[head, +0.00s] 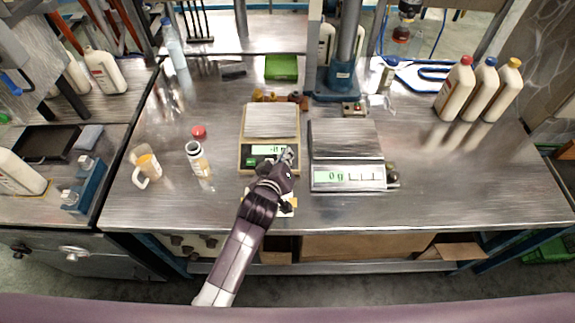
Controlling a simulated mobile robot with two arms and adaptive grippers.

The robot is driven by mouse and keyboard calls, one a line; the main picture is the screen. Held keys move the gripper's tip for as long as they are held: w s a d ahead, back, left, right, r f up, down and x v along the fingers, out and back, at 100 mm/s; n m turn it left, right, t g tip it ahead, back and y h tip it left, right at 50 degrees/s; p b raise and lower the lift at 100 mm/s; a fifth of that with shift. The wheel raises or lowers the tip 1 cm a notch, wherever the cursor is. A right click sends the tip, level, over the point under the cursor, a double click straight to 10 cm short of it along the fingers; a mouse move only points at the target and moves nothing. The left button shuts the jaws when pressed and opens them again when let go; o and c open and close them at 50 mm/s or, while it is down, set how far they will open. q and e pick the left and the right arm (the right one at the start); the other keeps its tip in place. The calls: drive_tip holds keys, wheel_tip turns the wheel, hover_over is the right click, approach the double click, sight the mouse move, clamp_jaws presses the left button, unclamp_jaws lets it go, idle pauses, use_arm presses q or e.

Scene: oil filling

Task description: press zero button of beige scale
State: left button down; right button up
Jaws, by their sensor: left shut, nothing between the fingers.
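The beige scale (245,133) stands on the metal table, left of a silver scale (345,158). My left gripper (287,155) is shut and empty. Its fingertips are at the right part of the beige scale's front panel, beside the display. They cover the buttons there, and I cannot tell whether they touch the panel. My right gripper is not in view.
An open white bottle (198,156), a red cap (198,132) and a cup (148,168) stand left of the scales. Small brown bottles (272,97) sit behind the beige scale. A blue press (341,80) stands behind. Three capped bottles (480,88) stand at the right. The front right tabletop is clear.

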use_arm(q)
drive_tip(key=f+b, duration=0.1)
drive_tip(key=w+f+b, duration=0.1)
drive_tip(key=f, duration=0.1)
drive_tip(key=f+b, duration=0.1)
drive_tip(key=b, duration=0.1)
drive_tip(key=shift+w+f, duration=0.3)
drive_tip(key=shift+f, duration=0.05)
drive_tip(key=shift+w+f, duration=0.25)
drive_tip(key=shift+f, duration=0.15)
idle(0.7)
drive_tip(key=shift+w+f+b, duration=0.15)
drive_tip(key=shift+f+b, duration=0.25)
drive_tip(key=shift+b, duration=0.1)
drive_tip(key=shift+w+f+b, duration=0.15)
drive_tip(key=shift+f+b, duration=0.15)
drive_tip(key=shift+f, duration=0.1)
idle(0.5)
drive_tip(key=shift+r, duration=0.1)
drive_tip(key=shift+s+r+p, duration=0.35)
drive_tip(key=shift+r+p, duration=0.3)
drive_tip(key=shift+p, duration=0.25)
